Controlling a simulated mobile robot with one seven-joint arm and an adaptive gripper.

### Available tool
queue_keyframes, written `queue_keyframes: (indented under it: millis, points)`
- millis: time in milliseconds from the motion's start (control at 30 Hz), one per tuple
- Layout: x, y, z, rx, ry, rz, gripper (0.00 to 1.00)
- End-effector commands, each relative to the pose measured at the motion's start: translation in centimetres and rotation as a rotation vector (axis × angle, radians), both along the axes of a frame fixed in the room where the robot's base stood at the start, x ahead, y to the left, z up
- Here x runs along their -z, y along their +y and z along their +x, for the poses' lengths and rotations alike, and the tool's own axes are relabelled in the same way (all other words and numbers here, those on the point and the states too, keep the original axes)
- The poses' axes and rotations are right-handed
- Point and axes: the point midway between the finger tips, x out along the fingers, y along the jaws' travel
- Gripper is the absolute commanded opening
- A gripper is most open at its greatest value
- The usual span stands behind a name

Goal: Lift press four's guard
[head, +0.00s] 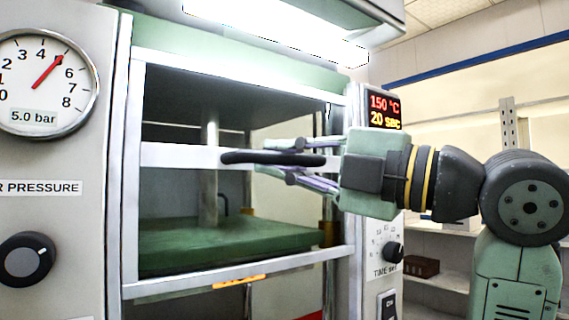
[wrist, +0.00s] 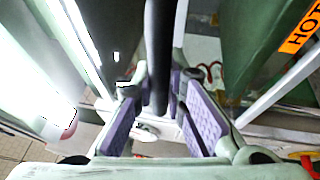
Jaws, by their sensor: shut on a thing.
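The press guard (head: 190,157) is a pale metal frame with a crossbar, standing across the front of the press opening. Its lower rail (head: 240,273) lies below the green lower platen (head: 170,250). A black bar handle (head: 240,157) is fixed to the crossbar. My gripper (head: 285,165) reaches in from the right and is shut on the handle's right part. In the wrist view the handle (wrist: 158,50) runs between the purple finger pads of my gripper (wrist: 158,95). The fingers hide part of the handle in the head view.
The left panel carries a pressure gauge (head: 42,83) reading 5.0 bar and a black knob (head: 25,259). A red display (head: 384,108) and timer dial (head: 392,252) are on the right post. A lit hood (head: 280,30) overhangs the top. Shelves (head: 440,272) stand behind my arm.

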Motion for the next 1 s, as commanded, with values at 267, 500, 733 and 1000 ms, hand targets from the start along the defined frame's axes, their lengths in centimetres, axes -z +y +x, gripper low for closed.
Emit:
queue_keyframes:
  millis: [267, 500, 733, 1000]
  points:
    - [0.0, 0.0, 0.0, 0.002, -0.001, 0.002, 0.13]
    - [0.0, 0.0, 0.0, 0.001, -0.001, 0.0, 0.29]
    - [0.0, 0.0, 0.0, 0.0, -0.001, 0.0, 0.33]
    - [0.2, -1.2, -0.7, 0.002, -0.001, 0.001, 0.33]
